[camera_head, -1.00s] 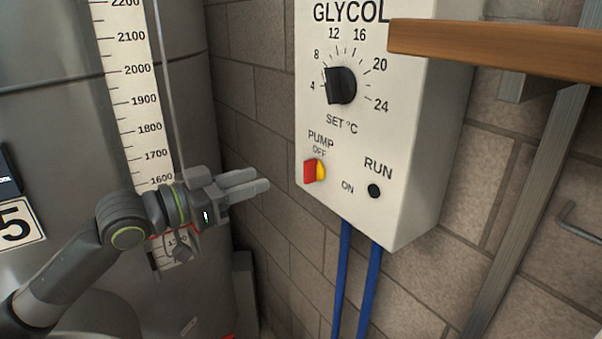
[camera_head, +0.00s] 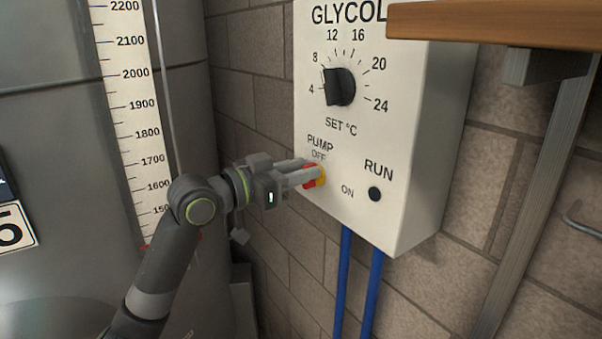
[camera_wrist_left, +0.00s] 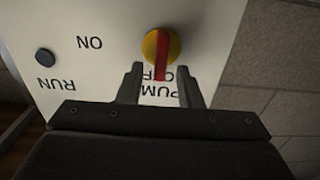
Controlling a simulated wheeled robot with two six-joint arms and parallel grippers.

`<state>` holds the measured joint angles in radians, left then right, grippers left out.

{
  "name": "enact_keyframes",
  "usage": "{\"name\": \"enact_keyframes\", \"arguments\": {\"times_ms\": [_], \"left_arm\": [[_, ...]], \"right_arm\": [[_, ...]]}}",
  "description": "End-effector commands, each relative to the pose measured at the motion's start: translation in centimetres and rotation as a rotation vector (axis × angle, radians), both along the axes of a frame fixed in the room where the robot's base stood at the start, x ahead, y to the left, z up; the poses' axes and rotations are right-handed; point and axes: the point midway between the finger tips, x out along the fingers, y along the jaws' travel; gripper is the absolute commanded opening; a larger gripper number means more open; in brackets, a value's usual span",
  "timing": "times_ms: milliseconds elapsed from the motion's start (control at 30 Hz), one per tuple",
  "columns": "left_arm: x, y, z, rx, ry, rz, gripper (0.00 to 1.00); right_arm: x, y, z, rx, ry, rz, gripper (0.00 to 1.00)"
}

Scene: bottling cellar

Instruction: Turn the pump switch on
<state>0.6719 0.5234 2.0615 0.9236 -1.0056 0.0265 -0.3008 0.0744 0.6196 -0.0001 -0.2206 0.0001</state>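The pump switch (camera_head: 318,177) is a red handle on a yellow round base, low on the white glycol box (camera_head: 420,130). In the left wrist view the switch (camera_wrist_left: 161,48) shows its red handle pointing at the OFF lettering. My left gripper (camera_head: 308,173) is at the switch and partly covers it. In the left wrist view its two fingers (camera_wrist_left: 160,82) are apart, with the end of the red handle at or between their tips. I cannot tell whether they touch it. The RUN lamp (camera_head: 375,194) is dark. My right gripper is not in view.
A black temperature dial (camera_head: 340,87) sits above the switch. A wooden shelf (camera_head: 490,22) juts out at the upper right, on a grey bracket. Blue pipes (camera_head: 367,290) run down below the box. A steel tank (camera_head: 60,100) with a scale stands at the left.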

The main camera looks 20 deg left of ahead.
Motion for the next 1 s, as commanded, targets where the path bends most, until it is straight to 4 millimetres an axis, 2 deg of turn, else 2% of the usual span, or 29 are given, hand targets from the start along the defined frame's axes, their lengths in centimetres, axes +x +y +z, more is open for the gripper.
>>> {"name": "enact_keyframes", "arguments": {"times_ms": [367, 433, 633, 1000], "left_arm": [[0.45, -0.36, -0.01, 0.001, 0.001, 0.0, 0.33], [0.44, -0.36, -0.01, 0.001, 0.001, 0.0, 0.28], [0.44, -0.35, -0.02, 0.0, 0.001, 0.0, 0.01], [0.4, -0.4, -0.11, 0.021, -0.017, 0.0, 0.0]], "right_arm": [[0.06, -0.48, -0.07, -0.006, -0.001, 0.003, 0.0], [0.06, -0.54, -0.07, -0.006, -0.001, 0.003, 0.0], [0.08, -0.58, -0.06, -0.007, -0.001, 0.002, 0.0], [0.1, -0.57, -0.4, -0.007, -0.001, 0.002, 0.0]]}}
